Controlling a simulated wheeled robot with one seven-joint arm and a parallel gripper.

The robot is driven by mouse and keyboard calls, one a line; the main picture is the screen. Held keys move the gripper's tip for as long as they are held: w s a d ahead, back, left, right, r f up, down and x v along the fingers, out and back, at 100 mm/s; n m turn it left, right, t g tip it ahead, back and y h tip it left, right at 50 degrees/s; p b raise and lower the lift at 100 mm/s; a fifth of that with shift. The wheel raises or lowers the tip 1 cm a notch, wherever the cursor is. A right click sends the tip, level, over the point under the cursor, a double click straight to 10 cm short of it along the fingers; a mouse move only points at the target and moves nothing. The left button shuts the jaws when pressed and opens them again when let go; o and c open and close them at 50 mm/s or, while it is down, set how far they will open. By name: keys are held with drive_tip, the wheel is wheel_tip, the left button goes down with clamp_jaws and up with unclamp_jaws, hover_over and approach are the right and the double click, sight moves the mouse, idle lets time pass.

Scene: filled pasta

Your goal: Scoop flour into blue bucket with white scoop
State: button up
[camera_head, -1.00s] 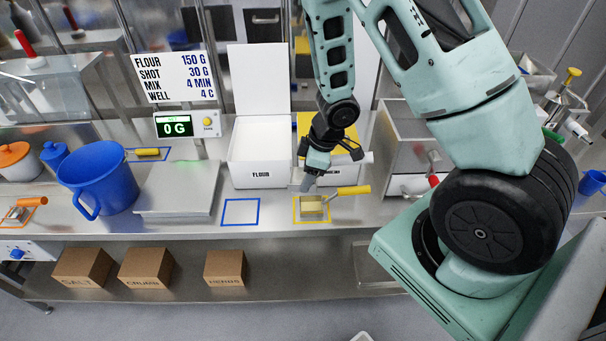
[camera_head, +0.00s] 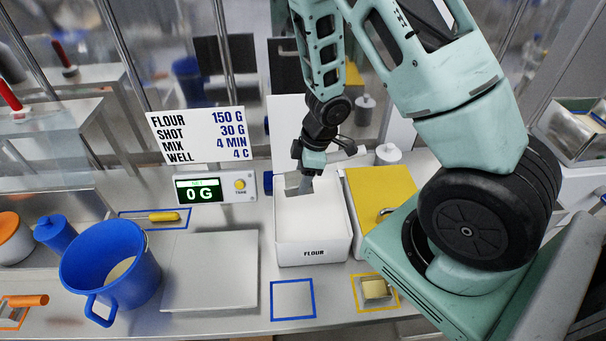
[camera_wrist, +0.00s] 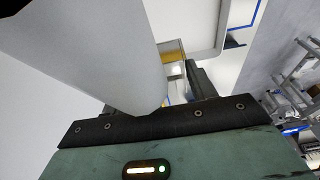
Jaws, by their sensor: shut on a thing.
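My gripper (camera_head: 304,184) is over the open white flour bin (camera_head: 313,254), near its back left part. It is shut on the white scoop (camera_head: 292,181), which is partly hidden by the fingers. In the wrist view the scoop (camera_wrist: 90,45) is a large pale shape filling the upper left; whether it holds flour cannot be told. White flour (camera_head: 312,218) shows inside the bin. The blue bucket (camera_head: 88,268) stands upright at the left, beside the scale plate (camera_head: 208,272), with a pale layer inside.
The scale display (camera_head: 200,194) reads 0 G. A blue-outlined square (camera_head: 292,300) on the counter is empty. A yellow-lidded bin (camera_head: 380,190) stands right of the flour bin. A yellow scoop (camera_head: 375,289) lies in a yellow square. A blue canister (camera_head: 56,235) stands behind the bucket.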

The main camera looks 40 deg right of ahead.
wheel_tip(320, 180, down, 13)
drive_tip(key=b, duration=1)
drive_tip(key=shift+r+b, duration=0.15)
drive_tip(key=shift+b, duration=0.25)
drive_tip(key=shift+r, duration=0.1)
idle(0.4)
drive_tip(key=p+v, duration=0.3)
drive_tip(key=a+p+v, duration=0.1)
drive_tip(key=p+v, duration=0.3)
drive_tip(key=w+a+p+v, duration=0.1)
drive_tip(key=p+v, duration=0.2)
drive_tip(key=p, duration=0.1)
drive_tip(key=shift+w+r, duration=0.1)
drive_tip(key=shift+r, duration=0.5)
drive_tip(key=shift+f, duration=0.1)
idle(0.5)
